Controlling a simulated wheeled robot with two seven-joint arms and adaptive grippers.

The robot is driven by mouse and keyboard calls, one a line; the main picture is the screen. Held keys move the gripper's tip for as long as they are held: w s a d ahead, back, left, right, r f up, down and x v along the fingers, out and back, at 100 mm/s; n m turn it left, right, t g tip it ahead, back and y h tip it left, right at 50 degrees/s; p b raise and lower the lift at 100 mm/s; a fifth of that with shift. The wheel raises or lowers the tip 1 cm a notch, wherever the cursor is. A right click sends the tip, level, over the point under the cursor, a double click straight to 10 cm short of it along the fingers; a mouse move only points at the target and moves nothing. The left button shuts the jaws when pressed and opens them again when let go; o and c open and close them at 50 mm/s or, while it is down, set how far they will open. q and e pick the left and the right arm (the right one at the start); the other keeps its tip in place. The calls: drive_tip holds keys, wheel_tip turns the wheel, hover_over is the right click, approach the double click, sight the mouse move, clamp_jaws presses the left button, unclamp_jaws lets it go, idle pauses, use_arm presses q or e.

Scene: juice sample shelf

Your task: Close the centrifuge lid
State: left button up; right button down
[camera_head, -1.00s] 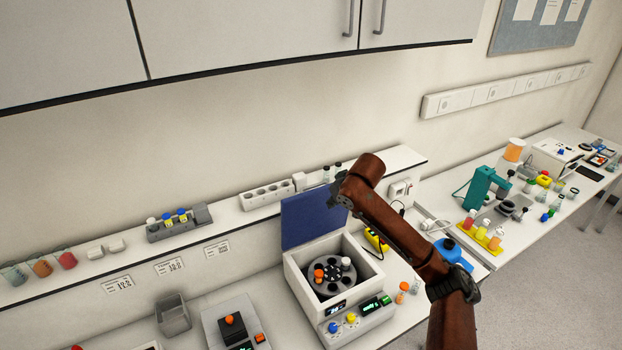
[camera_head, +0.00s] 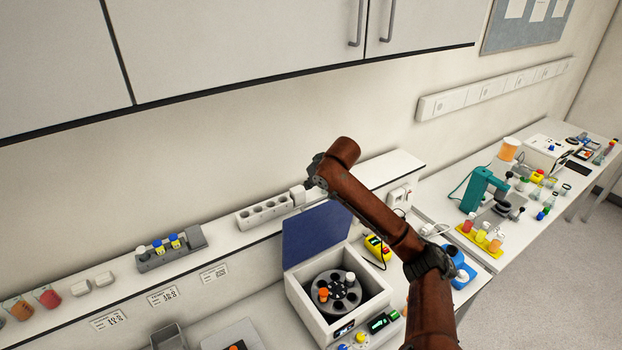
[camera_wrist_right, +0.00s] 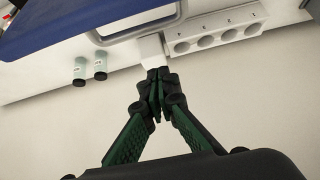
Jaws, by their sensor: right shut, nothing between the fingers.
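The centrifuge (camera_head: 302,298) stands on the bench with its blue lid (camera_head: 318,236) raised at the back. Its rotor (camera_head: 338,300) is exposed, with orange-capped and white-capped tubes in it. My right gripper (camera_head: 309,184) is shut and empty, above the lid's top edge on the wall side. It appears apart from the lid, though the wrist of my arm hides part of this. In the right wrist view the shut fingers (camera_wrist_right: 157,82) point towards the shelf, and the blue lid (camera_wrist_right: 70,25) fills the top left. My left gripper is not in view.
The raised shelf (camera_head: 225,252) behind the centrifuge holds a socket strip (camera_head: 264,213) and a tube rack (camera_head: 170,252). A yellow device (camera_head: 377,247) and a blue item (camera_head: 460,270) sit to the right. Wall cabinets (camera_head: 240,40) hang above.

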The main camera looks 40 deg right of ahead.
drive_tip(key=f+p, duration=0.1)
drive_tip(key=f, duration=0.1)
drive_tip(key=s+f+p, duration=0.1)
drive_tip(key=f, duration=0.1)
drive_tip(key=shift+a+f+p, duration=0.1)
drive_tip(key=shift+f+p, duration=0.05)
drive_tip(key=shift+p, duration=0.25)
drive_tip(key=shift+w+a+f, duration=0.1)
drive_tip(key=shift+f, duration=0.05)
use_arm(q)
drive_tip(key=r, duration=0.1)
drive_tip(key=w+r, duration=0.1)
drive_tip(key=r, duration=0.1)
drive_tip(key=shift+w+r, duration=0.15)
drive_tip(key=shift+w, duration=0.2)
